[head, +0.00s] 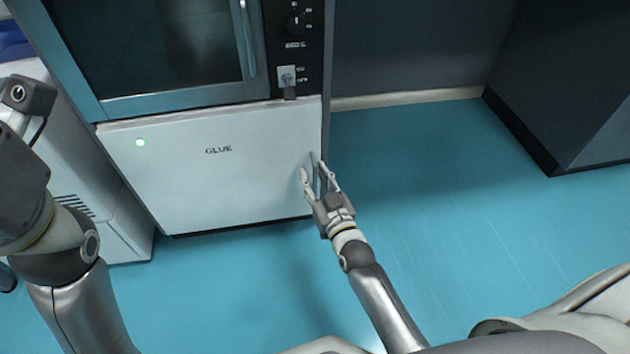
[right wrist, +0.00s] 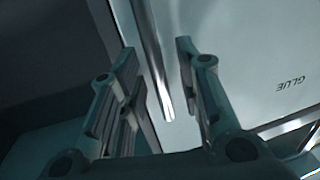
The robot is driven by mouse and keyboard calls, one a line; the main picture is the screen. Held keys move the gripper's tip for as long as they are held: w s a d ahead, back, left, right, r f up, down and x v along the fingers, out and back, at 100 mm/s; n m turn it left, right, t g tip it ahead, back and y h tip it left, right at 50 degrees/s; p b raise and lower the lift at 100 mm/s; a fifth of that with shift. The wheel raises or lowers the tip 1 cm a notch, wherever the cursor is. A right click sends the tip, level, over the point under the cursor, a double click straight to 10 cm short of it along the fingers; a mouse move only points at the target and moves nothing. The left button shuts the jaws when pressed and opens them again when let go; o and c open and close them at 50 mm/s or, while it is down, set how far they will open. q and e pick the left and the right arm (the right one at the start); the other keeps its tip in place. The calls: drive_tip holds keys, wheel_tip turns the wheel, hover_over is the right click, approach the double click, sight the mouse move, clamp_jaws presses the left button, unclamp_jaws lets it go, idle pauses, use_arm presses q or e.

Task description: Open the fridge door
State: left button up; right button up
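The fridge door (head: 220,180) is the low white front marked "GLUE", with a green light at its upper left; it looks shut. Its metal handle (right wrist: 155,70) is a vertical bar near the door's right edge. In the right wrist view the bar runs between the two fingers of my right gripper (head: 313,172), and the fingers stand apart on either side of it. The right gripper is open, and I see a gap on each side of the bar. My left arm is at the left of the head view, and its gripper fingers do not show.
An oven-like unit with a dark window (head: 150,45) and a control panel (head: 296,40) sits above the fridge. A white cabinet (head: 110,215) stands to the left. A dark cabinet (head: 575,90) stands at the right. The blue floor (head: 430,190) between is clear.

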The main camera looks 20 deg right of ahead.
drive_tip(key=shift+w, duration=0.1)
clamp_jaws()
idle(0.4)
